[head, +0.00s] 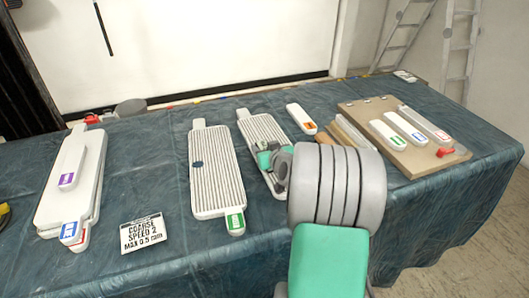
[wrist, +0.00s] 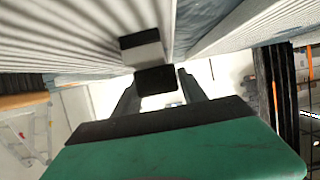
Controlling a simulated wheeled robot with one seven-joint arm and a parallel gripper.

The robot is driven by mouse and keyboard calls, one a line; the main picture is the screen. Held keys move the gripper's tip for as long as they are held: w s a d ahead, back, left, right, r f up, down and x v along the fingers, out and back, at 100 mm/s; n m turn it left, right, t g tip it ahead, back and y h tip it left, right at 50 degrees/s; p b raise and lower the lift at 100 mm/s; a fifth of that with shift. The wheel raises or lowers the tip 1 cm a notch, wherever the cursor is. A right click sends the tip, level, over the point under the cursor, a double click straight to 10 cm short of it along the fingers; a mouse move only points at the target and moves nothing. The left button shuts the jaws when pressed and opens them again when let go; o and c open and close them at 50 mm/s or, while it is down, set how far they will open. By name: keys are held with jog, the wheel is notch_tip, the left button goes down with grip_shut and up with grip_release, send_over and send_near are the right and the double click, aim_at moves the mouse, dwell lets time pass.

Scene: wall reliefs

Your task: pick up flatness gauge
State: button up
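A small dark blue block (head: 197,164) lies on the left ribbed panel (head: 217,190) in the head view. Neither block has a readable name.
White cases (head: 90,175) lie at the left of the blue-covered table (head: 290,235). A brown board (head: 395,150) with labelled white pieces is at the right. Table cloth shows free between the panels and the front edge.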

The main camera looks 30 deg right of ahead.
grip_shut()
dwell(0.3)
jog(key=shift+r, duration=0.1)
